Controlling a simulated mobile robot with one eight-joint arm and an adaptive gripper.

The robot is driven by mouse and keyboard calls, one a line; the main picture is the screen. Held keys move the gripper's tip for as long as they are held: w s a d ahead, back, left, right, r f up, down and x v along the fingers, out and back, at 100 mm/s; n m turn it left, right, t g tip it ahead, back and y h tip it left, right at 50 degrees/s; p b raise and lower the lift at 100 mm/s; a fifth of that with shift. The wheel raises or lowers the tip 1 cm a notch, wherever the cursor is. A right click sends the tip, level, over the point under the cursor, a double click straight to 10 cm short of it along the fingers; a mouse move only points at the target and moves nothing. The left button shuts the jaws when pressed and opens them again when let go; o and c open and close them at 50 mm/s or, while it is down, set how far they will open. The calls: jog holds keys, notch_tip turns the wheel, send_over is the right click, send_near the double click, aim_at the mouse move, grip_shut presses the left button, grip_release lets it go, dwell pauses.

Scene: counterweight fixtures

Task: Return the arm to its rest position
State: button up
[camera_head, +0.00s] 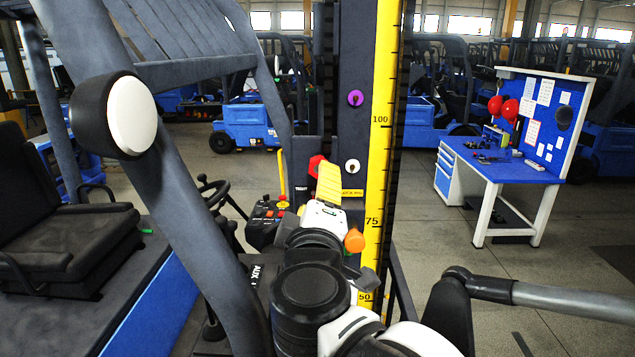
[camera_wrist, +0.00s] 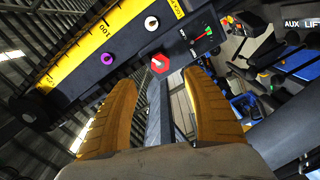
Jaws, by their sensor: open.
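My gripper (camera_head: 329,185) shows in the head view as a yellow finger at the end of my black and white arm (camera_head: 312,292), in front of the dark mast. In the wrist view my gripper (camera_wrist: 159,79) has two yellow fingers spread apart with nothing between them. A red hexagonal knob (camera_head: 316,166) sits just beyond the fingers in the head view. It also shows in the wrist view (camera_wrist: 160,63), just past the fingertips and apart from them. My arm hides part of the lower mast.
The mast carries a purple knob (camera_head: 355,97), a white knob (camera_head: 352,166) and a yellow scale (camera_head: 384,110). A control box with levers (camera_head: 268,215) stands left of my gripper. A grey bar (camera_head: 190,190) slants close on the left. A blue workbench (camera_head: 515,165) stands farther right, beyond open floor.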

jog(key=shift+s, duration=0.25)
jog(key=s+d+f+m+g+h+b, duration=0.1)
jog(key=s+d+f+m+g+b, duration=0.15)
jog(key=d+f+b, duration=0.55)
jog(key=s+d+f+m+g+h+b, duration=0.1)
jog(key=d+f+m+g+b, duration=0.2)
jog(key=f, duration=1)
jog(key=s+d+f+m+g+h+b, duration=0.1)
jog(key=s+d+f+m+b, duration=0.1)
jog(key=d+f+b, duration=0.65)
jog(key=s+f+m+g+y+b, duration=0.1)
jog(key=s+f+b, duration=0.3)
jog(key=f, duration=0.9)
jog(key=s+a+f+m+g+y+b, duration=0.1)
jog(key=s+f+m+g+y+b, duration=0.1)
jog(key=f+b, duration=0.6)
jog(key=s+f+m+g, duration=0.1)
jog(key=s+f+m, duration=0.1)
jog(key=f, duration=0.3)
jog(key=shift+s+y, duration=0.3)
jog(key=shift+s, duration=0.45)
